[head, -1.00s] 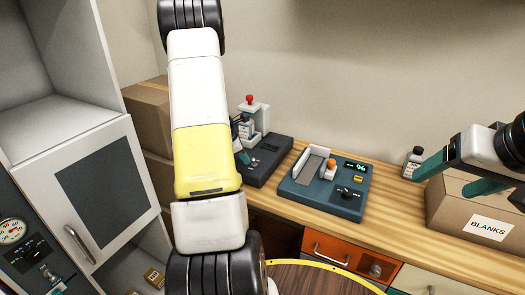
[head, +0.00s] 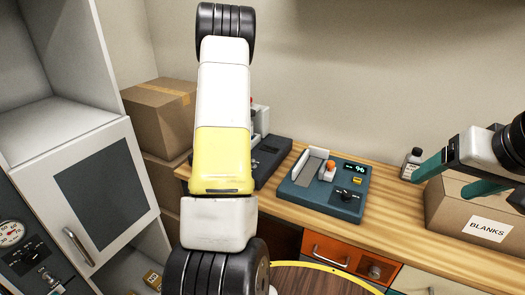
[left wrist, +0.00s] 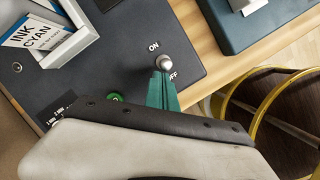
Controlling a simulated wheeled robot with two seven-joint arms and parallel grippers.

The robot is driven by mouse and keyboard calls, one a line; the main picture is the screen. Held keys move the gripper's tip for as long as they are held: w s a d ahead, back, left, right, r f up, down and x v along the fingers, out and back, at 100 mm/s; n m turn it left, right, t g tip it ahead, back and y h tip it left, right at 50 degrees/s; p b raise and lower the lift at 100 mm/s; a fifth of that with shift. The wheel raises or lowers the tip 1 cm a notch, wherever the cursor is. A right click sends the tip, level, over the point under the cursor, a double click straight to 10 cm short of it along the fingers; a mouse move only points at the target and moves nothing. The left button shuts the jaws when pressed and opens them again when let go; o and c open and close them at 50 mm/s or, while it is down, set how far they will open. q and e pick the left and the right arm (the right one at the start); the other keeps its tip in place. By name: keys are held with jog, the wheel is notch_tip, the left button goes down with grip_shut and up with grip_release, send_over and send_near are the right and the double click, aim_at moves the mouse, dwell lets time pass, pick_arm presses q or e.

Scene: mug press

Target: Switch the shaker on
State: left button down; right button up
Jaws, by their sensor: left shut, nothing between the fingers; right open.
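The shaker is a dark grey box (head: 273,158) on the bench in the head view, partly hidden behind my left arm. I cannot tell which way the toggle leans. A bottle labelled INK CYAN (left wrist: 35,32) sits in a white holder (left wrist: 75,45) on it. My left gripper (left wrist: 163,77) is shut and empty, its teal tips right beside the toggle; contact is unclear. My right gripper (head: 438,187) is open and empty at the right.
A teal device (head: 326,188) with an orange knob and a display reading 96 stands right of the shaker. A small bottle (head: 411,164) and a BLANKS carton (head: 455,215) are farther right. A yellow-rimmed round stool (head: 320,277) stands in front of the bench.

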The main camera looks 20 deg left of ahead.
pick_arm(q)
jog(key=shift+w+d+r+g, duration=0.1)
jog(key=shift+w+r+g, duration=0.05)
jog(key=shift+w+g, duration=0.55)
jog(key=shift+s, duration=0.2)
jog(key=shift+r, duration=0.1)
jog(key=shift+r, duration=0.7)
jog(key=s+a, duration=0.2)
jog(key=shift+a+r, duration=0.35)
jog(key=shift+r, duration=0.05)
jog(key=shift+a+r, duration=0.4)
jog(key=shift+r, duration=0.3)
jog(key=w+v, duration=0.1)
jog(key=v, duration=0.7)
jog(key=shift+w+d+r, duration=0.15)
jog(key=shift+w+r, duration=0.2)
jog(key=shift+w, duration=0.05)
